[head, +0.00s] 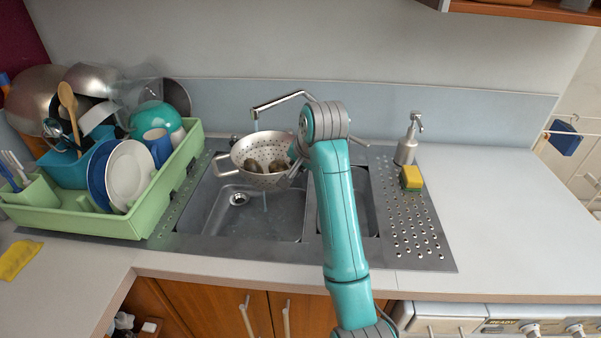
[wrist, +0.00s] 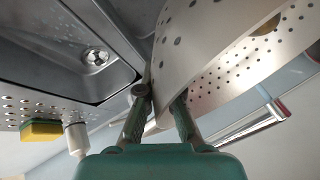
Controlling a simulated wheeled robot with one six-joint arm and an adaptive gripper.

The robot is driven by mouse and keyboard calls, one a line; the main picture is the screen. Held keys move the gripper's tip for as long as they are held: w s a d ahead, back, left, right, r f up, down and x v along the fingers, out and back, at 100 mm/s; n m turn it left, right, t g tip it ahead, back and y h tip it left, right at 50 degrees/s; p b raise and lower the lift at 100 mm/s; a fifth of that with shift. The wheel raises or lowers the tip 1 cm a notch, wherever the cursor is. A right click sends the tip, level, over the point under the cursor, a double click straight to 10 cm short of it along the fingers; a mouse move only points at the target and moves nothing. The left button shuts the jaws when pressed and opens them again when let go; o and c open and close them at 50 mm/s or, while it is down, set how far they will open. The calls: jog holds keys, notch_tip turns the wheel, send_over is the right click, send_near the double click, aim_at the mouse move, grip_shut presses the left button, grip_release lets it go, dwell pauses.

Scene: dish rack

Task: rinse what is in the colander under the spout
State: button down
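The perforated metal colander (head: 262,182) hangs above the left sink basin in the head view, with brown roundish items (head: 277,166) inside. The chrome spout (head: 282,101) arches over it, its outlet above the colander's left part. A thin pale streak, like water, runs below the colander. My gripper (head: 296,154) is at the colander's right side, partly hidden by my arm. In the wrist view my gripper's fingers (wrist: 160,103) stand on either side of the colander's edge, closed on it. The colander (wrist: 205,42) fills the upper right there, and its contents are mostly hidden.
A green dish rack (head: 95,222) full of dishes stands left of the sink (head: 230,222). A soap dispenser (head: 408,142) and a yellow-green sponge (head: 411,178) are on the right. The counter farther right is clear. A yellow cloth (head: 17,258) lies at far left.

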aim_at(283, 140)
jog(key=shift+w+a+r, duration=0.1)
jog(key=shift+w+a, duration=0.75)
jog(key=shift+w, duration=0.95)
jog(key=shift+w+a+f, duration=0.1)
jog(key=shift+w+a, duration=0.7)
jog(key=shift+w, duration=0.95)
jog(key=shift+w+a+r, duration=0.1)
jog(key=shift+w+a, duration=0.75)
jog(key=shift+w, duration=0.95)
jog(key=shift+s+d, duration=0.85)
jog(key=shift+s, duration=0.95)
jog(key=shift+s+d, duration=0.85)
jog(key=shift+s, duration=1)
jog(key=shift+s+d, duration=0.85)
jog(key=shift+s, duration=0.95)
jog(key=shift+s+d+r, duration=0.3)
jog(key=shift+s+r, duration=0.2)
jog(key=shift+s, duration=0.1)
jog(key=shift+s+d+r, duration=0.25)
jog(key=shift+s+r, duration=0.2)
jog(key=shift+s, duration=0.15)
jog(key=shift+s+d+r, duration=0.3)
jog(key=shift+s+r, duration=0.2)
jog(key=shift+s, duration=0.1)
